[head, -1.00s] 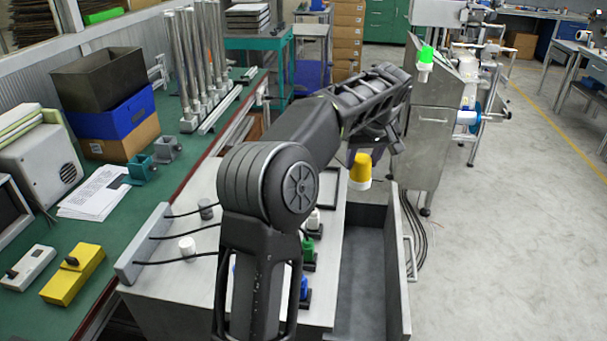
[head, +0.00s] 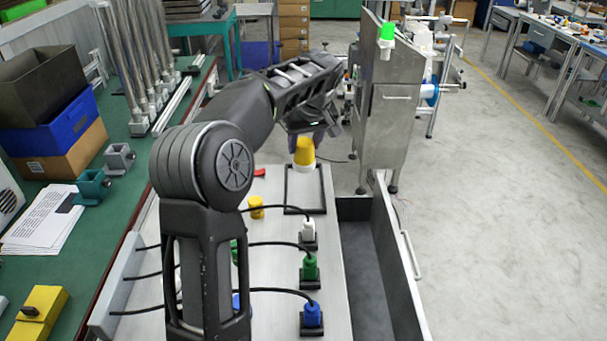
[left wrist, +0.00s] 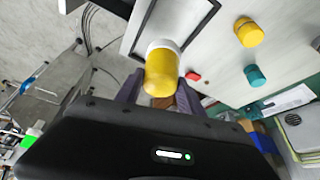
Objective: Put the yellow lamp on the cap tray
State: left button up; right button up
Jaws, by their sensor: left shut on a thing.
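The yellow lamp (head: 304,152) has a yellow dome and a white base. My left gripper (head: 306,136) is shut on the dome and holds the lamp upright, base down. The cap tray (head: 304,192) is a flat square with a dark rim on the steel bench top. In the head view the lamp's base overlaps the tray's far part; I cannot tell the gap below it. In the left wrist view the lamp (left wrist: 163,68) sits between the fingers, with the tray (left wrist: 180,17) beyond it. My right gripper is not in view.
A yellow cap (head: 256,207) and a red piece (head: 260,172) lie left of the tray. White (head: 308,232), green (head: 310,267) and blue (head: 312,314) plugs with cables stand nearer. An open drawer (head: 372,275) lies to the right. A teal cap (left wrist: 256,75) shows in the wrist view.

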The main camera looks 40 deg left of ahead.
aim_at(304, 155)
pick_arm(q)
jog(key=shift+f, duration=1.85)
jog(key=shift+f+p, duration=0.45)
jog(key=shift+f, duration=1.45)
jog(key=shift+f+b, duration=0.25)
jog(key=shift+b, duration=0.05)
jog(key=o, duration=1.5)
jog(key=shift+r, duration=0.15)
jog(key=shift+c, duration=0.2)
jog(key=shift+r, duration=0.1)
